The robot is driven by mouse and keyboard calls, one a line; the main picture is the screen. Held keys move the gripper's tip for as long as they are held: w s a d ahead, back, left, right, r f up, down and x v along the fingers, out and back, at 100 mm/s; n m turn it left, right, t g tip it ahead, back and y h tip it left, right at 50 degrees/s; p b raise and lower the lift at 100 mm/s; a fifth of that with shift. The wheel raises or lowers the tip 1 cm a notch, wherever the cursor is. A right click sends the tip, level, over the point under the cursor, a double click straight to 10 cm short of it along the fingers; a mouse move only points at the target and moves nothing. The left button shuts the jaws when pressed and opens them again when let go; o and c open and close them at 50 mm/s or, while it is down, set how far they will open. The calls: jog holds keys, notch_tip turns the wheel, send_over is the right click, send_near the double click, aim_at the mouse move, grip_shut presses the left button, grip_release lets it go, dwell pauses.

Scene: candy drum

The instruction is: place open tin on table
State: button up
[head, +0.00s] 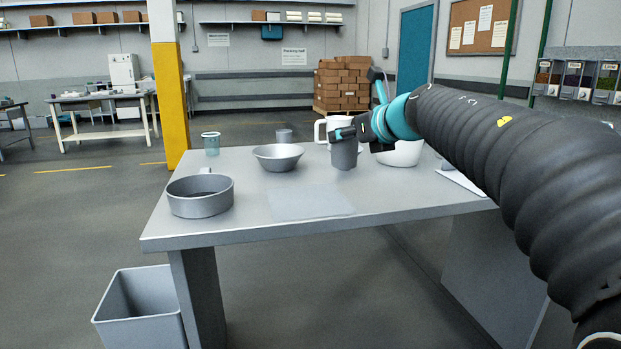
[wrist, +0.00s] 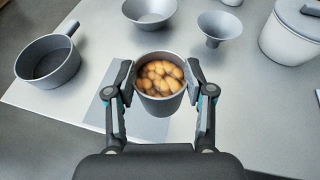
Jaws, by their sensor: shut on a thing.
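The open tin (wrist: 160,101) is a grey cylinder filled with orange-brown candies, seen from above in the wrist view. My gripper (wrist: 161,78) is shut on it, with one finger on each side. In the head view the tin (head: 344,155) is upright at my gripper (head: 340,136), over the right part of the grey table (head: 240,225). I cannot tell whether its base touches the table. A pale flat mat (head: 310,202) lies on the table, and part of it shows below the tin in the wrist view.
A grey pan (head: 200,197) stands at the table's left edge, with a bowl (head: 278,157) behind it. A jar (head: 211,144), a white pitcher (head: 325,128) and a white rounded vessel (head: 403,153) stand farther back. A bin (head: 137,305) is on the floor.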

jog(key=shift+w+a+f+b, duration=0.25)
jog(key=shift+a+f+b, duration=0.15)
jog(key=shift+a+f, duration=1)
jog(key=shift+w+a+f+b, duration=0.3)
jog(key=shift+a+f+b, duration=0.1)
jog(key=shift+a+f, duration=1.05)
jog(key=shift+w+a+f+b, duration=0.25)
jog(key=shift+a+f+b, duration=0.15)
jog(key=shift+a+f, duration=1)
jog(key=shift+d+f, duration=0.15)
jog(key=shift+f, duration=0.15)
jog(key=o, duration=1.2)
jog(key=shift+o, duration=0.2)
jog(key=shift+r, duration=0.1)
